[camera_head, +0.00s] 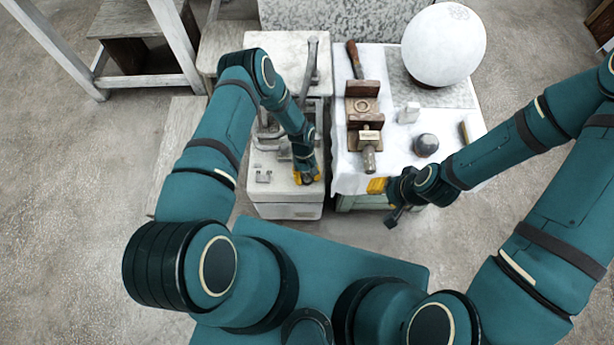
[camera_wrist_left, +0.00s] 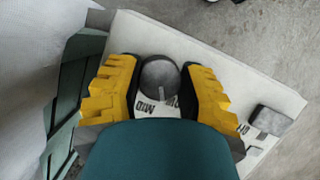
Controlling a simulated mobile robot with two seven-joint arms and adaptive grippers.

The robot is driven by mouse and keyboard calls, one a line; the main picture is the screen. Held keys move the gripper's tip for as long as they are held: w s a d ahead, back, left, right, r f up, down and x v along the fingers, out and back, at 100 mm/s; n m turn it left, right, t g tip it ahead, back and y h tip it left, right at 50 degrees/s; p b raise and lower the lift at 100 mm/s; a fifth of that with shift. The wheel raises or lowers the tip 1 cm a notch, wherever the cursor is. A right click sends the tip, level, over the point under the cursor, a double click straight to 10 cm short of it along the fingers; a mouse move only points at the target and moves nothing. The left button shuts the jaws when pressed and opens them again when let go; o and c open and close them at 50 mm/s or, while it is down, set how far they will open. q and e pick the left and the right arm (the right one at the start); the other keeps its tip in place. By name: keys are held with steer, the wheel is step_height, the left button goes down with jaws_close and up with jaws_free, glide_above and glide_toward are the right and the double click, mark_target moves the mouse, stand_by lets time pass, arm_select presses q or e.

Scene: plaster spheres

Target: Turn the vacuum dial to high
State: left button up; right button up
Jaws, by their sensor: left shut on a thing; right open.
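The vacuum dial, a round grey knob (camera_wrist_left: 158,73), sits on the white top of the vacuum unit (camera_wrist_left: 215,62). Dark lettering beside the knob includes MID, and part of another label shows farther right; the rest is covered. A thin mark on the knob points down in the wrist view, close to the lettering. My left gripper (camera_wrist_left: 160,88) has its yellow fingers on both sides of the knob and is shut on it. In the head view my left gripper (camera_head: 306,178) is over the front right of the vacuum unit (camera_head: 283,210) and hides the dial. My right gripper (camera_head: 385,200) is open and empty.
A white-covered table (camera_head: 348,180) stands right of the unit, with a large white sphere (camera_head: 444,45), a wooden vise (camera_head: 364,105), a small dark ball (camera_head: 425,145) and a white bottle (camera_head: 408,113). A small grey block (camera_wrist_left: 271,120) is on the unit's top.

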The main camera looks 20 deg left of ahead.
arm_select(q)
steer(key=m, duration=0.2)
steer(key=m+y, duration=0.1)
steer(key=m, duration=0.1)
steer(key=shift+s+m+g+y, duration=0.1)
steer(key=shift+m+g+y, duration=0.2)
steer(key=shift+g, duration=0.1)
steer(key=m+y, duration=0.1)
steer(key=m, duration=0.3)
steer(key=shift+f+m+y, duration=0.1)
steer(key=shift+m+y, duration=0.2)
steer(key=shift+y, duration=0.1)
steer(key=m, duration=0.2)
steer(key=m+t+y, duration=0.1)
steer(key=m, duration=0.1)
steer(key=shift+m+y, duration=0.3)
steer(key=shift+s+m+t+y, duration=0.1)
steer(key=shift+m+t+y, duration=0.4)
steer(key=shift+m, duration=1.3)
steer(key=o, duration=1.2)
steer(key=shift+a, duration=0.1)
